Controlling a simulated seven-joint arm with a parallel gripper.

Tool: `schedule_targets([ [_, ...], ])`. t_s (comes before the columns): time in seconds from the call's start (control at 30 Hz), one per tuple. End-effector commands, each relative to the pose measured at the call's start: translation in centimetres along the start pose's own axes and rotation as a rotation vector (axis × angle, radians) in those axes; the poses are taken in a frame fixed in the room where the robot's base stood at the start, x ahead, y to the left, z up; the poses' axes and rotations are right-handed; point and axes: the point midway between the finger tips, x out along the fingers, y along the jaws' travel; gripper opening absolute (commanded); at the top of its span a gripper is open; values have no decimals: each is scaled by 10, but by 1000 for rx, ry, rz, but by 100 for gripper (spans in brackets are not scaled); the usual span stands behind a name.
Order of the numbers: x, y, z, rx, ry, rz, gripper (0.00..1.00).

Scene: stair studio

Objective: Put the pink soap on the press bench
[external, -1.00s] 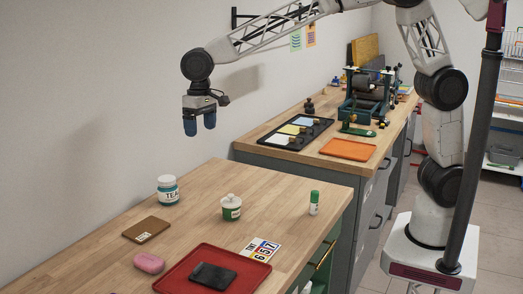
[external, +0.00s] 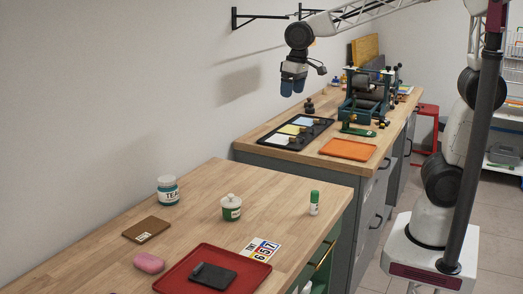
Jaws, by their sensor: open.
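The pink soap (external: 149,263) lies on the near wooden bench, left of the red tray (external: 182,283). The press bench (external: 262,157) stands behind, with a grey cabinet below and a roller press (external: 368,98) on its top. My gripper (external: 292,91) is open and empty, pointing down in the air near the press bench's left side, far from the soap. No part of the soap is hidden.
The near bench (external: 207,185) also holds a tea jar (external: 168,190), a brown notebook (external: 146,229), a lidded green-white jar (external: 231,207), a green-white glue stick (external: 314,203) and a number card (external: 261,249). A black ink tray (external: 296,133) and orange mat (external: 348,149) lie on the press bench.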

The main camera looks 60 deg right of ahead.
Motion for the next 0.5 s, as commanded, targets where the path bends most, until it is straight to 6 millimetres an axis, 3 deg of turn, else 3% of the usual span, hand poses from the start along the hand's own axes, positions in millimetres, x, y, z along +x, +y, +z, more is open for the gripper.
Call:
schedule_targets([
  [0.2, -5, 51, 49, 5, 33, 10, 85],
  [0.5, 1, 106, 121, 4, 72, 29, 85],
])
